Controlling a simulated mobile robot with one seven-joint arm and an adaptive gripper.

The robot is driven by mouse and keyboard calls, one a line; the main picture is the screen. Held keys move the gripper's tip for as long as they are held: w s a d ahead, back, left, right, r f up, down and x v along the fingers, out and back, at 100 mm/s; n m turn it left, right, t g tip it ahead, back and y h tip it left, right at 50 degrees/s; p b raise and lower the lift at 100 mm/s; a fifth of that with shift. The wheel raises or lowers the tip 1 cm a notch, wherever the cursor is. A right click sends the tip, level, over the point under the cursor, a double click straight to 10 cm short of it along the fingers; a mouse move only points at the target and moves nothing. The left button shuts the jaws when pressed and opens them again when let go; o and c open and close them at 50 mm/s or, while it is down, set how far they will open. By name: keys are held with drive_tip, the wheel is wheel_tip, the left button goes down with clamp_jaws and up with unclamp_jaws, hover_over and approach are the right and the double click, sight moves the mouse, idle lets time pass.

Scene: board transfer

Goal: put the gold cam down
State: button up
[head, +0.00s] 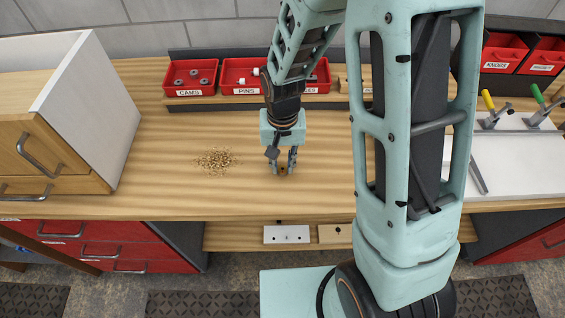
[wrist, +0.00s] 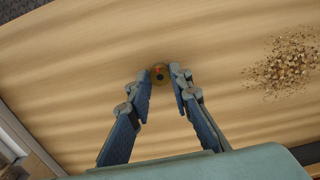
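I cannot tell whether the cam touches the bench.
A pile of small brown chips (head: 215,161) lies left of my gripper. A red cams bin (head: 190,78) and a pins bin (head: 240,76) stand at the back. A wooden drawer unit (head: 60,140) is at the left. The bench around my gripper is otherwise clear.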

sight(282, 169)
drive_tip(key=o, duration=0.4)
drive_tip(key=shift+o, duration=0.2)
wheel_tip(282, 169, up, 12)
drive_tip(key=shift+r, duration=0.2)
idle(0.5)
